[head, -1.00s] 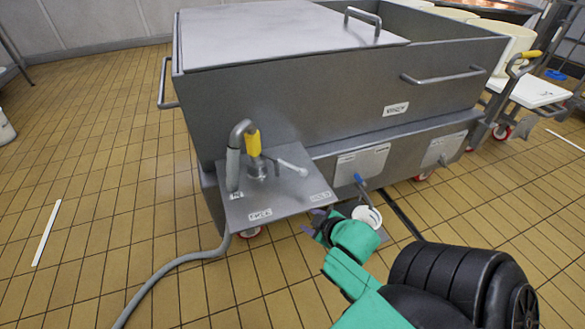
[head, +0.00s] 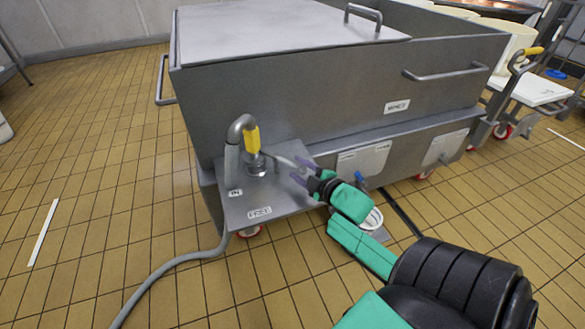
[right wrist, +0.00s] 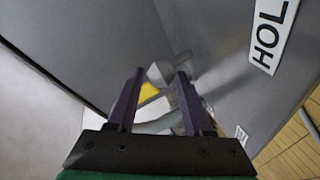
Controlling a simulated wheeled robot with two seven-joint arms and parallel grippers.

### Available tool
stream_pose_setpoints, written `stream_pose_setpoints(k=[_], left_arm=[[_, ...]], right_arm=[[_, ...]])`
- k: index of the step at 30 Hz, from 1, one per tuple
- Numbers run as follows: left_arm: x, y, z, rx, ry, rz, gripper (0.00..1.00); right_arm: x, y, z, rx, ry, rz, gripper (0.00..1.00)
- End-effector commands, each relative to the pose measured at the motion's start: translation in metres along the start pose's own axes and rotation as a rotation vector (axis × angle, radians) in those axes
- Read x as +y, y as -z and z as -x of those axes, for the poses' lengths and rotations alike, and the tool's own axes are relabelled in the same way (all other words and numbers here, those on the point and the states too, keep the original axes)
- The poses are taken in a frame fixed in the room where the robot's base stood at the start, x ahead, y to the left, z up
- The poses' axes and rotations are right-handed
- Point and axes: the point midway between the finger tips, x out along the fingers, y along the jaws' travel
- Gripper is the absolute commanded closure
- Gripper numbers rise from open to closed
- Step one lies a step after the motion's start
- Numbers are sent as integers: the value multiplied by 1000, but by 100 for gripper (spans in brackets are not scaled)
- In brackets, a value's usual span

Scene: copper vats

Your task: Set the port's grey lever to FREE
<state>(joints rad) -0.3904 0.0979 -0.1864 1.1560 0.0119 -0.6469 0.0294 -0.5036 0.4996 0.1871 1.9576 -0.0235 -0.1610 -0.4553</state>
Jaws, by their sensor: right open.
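The port is a grey metal plate (head: 232,213) at the vat's near left corner. A grey lever (head: 281,160) points right from the plate's upright fitting, which has a yellow part (head: 252,139). The FREE label (head: 259,212) is on the plate's front edge; the HOLD label (right wrist: 271,38) shows in the right wrist view and is covered in the head view. My right gripper (head: 300,171) is open at the lever's outer end. In the right wrist view grey metal shows between its fingers (right wrist: 158,100); I cannot tell whether they touch the lever. My left gripper is out of view.
A grey vat (head: 300,90) stands behind the plate. A curved pipe (head: 233,150) rises left of the lever, and a hose (head: 175,262) runs along the tiled floor. A blue-handled valve (head: 361,179) is right of my gripper. A wheeled cart (head: 530,92) stands far right.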

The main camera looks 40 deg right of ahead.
Motion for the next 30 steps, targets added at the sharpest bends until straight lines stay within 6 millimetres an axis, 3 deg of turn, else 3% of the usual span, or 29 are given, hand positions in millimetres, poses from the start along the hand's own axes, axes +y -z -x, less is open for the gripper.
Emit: stream_pose_setpoints(k=[3,6,14,18,30], left_arm=[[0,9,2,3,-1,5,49],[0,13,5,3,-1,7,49],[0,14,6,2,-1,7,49],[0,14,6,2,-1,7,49],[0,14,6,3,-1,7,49]], right_arm=[[0,-1,-23,1,-3,-1,49],[0,0,-32,0,-1,0,49],[0,0,-34,-1,1,-1,49],[0,0,-33,-1,1,-1,100],[0,-2,-33,-5,1,-1,100]])
